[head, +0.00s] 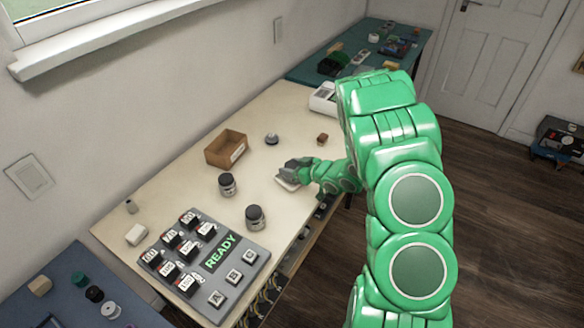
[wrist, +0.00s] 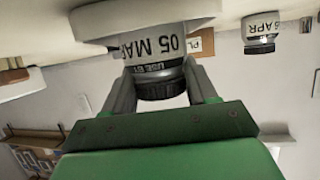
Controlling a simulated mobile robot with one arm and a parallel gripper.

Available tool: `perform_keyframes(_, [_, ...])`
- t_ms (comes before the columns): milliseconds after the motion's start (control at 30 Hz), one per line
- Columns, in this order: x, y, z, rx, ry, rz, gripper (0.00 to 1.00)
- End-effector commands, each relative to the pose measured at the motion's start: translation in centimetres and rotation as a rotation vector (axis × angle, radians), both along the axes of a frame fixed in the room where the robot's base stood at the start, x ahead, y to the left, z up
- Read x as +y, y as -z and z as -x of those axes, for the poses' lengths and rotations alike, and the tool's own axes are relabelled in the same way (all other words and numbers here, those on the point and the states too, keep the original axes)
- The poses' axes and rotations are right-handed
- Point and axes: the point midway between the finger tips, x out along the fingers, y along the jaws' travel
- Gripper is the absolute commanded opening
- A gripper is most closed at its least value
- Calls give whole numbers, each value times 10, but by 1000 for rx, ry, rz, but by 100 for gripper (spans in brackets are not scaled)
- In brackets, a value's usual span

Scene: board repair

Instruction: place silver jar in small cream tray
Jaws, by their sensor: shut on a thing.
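My gripper (wrist: 163,84) is shut on a silver-grey jar (wrist: 140,68) with a white label reading "05 MAR" and a dark lid. In the wrist view, which appears upside down, the jar's base is at the small cream tray (wrist: 90,22); I cannot tell if it is touching or just above. In the head view my gripper (head: 290,169) is over the small cream tray (head: 286,184), near the table's right edge. The jar is mostly hidden by the gripper there.
Two dark-lidded jars (head: 227,184) (head: 255,217) stand left of the tray. An open cardboard box (head: 226,148), a small grey dome (head: 272,139) and a brown block (head: 322,138) are behind. A grey button panel (head: 205,262) reading "READY" lies at the front.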

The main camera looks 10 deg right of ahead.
Motion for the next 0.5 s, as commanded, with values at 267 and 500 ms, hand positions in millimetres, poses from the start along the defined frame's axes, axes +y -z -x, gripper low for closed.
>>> perform_keyframes(267, [0, 1, 0, 0, 1, 0, 16])
perform_keyframes(500, [0, 3, 0, 0, 1, 0, 78])
